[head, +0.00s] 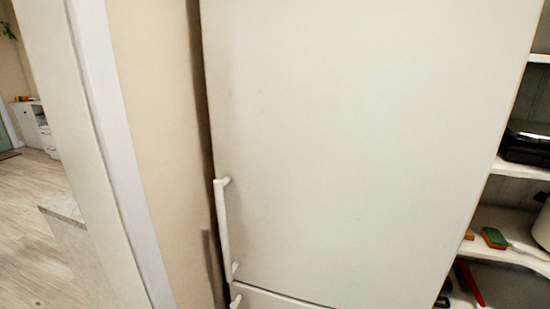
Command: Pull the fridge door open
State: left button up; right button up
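The fridge door (360,140) is a large, flat, off-white panel filling the middle of the head view. It looks shut. Its white vertical bar handle (223,230) is at the lower left edge of the door. Below a seam, the top of a lower door (275,300) shows, with the upper end of a second handle (236,301). Neither of my grippers is in view, and nothing touches the handles.
A beige wall (160,130) stands close along the fridge's left side, with a narrow dark gap between. White shelves (525,170) on the right hold a black item, a sponge (494,238) and a pot. Open wooden floor (30,220) lies beyond the wall at left.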

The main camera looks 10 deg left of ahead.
aim_at(356, 143)
jog(key=u, duration=0.75)
jog(key=k, duration=0.75)
jog(key=z, duration=1)
jog(key=i, duration=0.5)
jog(key=z, duration=0.05)
